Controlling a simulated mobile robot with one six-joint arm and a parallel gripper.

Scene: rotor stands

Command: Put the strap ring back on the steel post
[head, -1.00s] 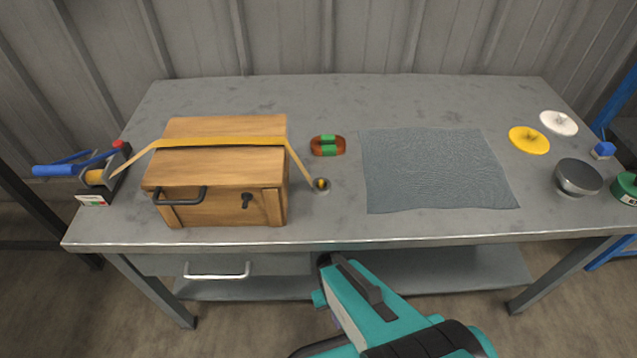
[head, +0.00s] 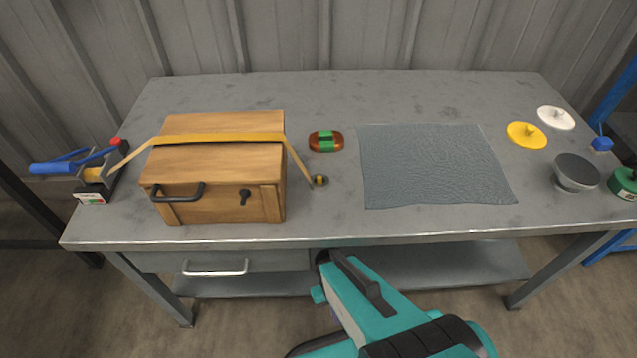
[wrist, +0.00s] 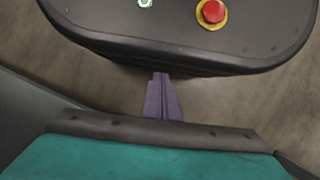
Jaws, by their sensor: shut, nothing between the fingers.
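A yellow strap (head: 218,140) runs over the wooden box (head: 222,160) on the bench. Its right end slopes down to a small dark post with a yellowish ring (head: 320,181) on the bench, right of the box. The ring looks to be at the post, but it is too small to tell whether it is around it. The strap's left end goes to a ratchet with blue handles (head: 90,172). My gripper (wrist: 160,76) shows in the wrist view as purple fingers, shut and empty, away from the bench top. In the head view my arm is below the bench's front edge.
A brown and green object (head: 326,141) lies behind the post. A grey cloth (head: 430,165) lies to the right. Yellow (head: 526,135) and white (head: 556,118) discs and a steel bowl-like thing (head: 576,172) stand at the right. The bench front (head: 400,238) is clear.

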